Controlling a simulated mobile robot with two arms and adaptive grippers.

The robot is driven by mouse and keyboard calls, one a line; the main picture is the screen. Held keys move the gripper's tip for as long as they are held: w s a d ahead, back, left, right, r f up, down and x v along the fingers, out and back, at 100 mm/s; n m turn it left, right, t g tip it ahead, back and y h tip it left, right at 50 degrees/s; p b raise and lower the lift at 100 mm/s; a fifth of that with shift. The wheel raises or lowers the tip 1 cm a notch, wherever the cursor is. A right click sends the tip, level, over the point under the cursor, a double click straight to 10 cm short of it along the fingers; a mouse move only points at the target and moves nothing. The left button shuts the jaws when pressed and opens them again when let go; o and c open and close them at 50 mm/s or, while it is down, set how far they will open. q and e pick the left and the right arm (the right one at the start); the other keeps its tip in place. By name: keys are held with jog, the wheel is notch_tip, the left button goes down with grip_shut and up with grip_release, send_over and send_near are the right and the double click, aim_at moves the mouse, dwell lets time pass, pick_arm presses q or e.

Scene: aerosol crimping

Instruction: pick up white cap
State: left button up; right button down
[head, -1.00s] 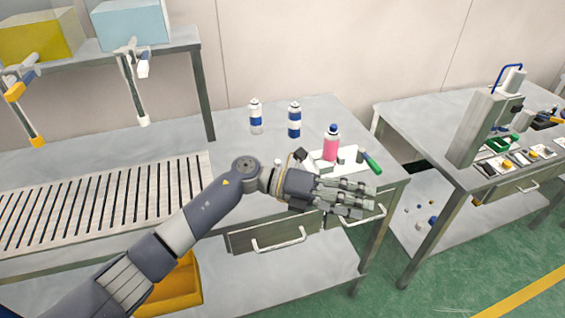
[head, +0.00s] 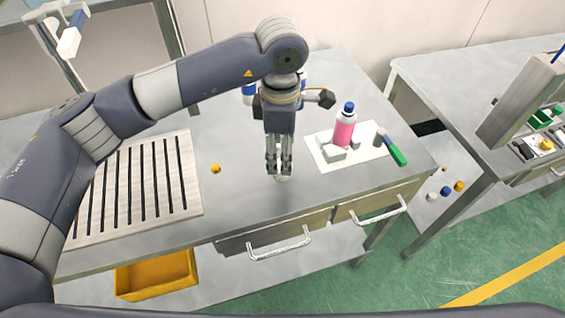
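My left gripper (head: 280,171) points straight down over the grey worktable, its fingertips close to the tabletop near the front edge. A small white cap (head: 282,178) shows right at the fingertips, partly hidden by them. I cannot tell whether the fingers touch it or how far apart they are. My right gripper is not in view.
A pink bottle with a blue top (head: 344,128) stands on a white mat (head: 325,161) beside a green-handled tool (head: 396,152). A yellow cap (head: 215,169) lies left of the gripper, near the slotted rack (head: 193,170). Blue-banded cans are partly hidden behind my arm.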

pick_arm(q)
jog(key=shift+f, duration=0.4)
jog(key=shift+w+f, duration=0.15)
jog(key=shift+f, duration=0.1)
notch_tip(320, 180, down, 4)
jog(key=shift+d+f+p, duration=0.15)
jog(key=shift+p, duration=0.95)
jog(key=shift+f, duration=0.4)
jog(key=c, duration=0.8)
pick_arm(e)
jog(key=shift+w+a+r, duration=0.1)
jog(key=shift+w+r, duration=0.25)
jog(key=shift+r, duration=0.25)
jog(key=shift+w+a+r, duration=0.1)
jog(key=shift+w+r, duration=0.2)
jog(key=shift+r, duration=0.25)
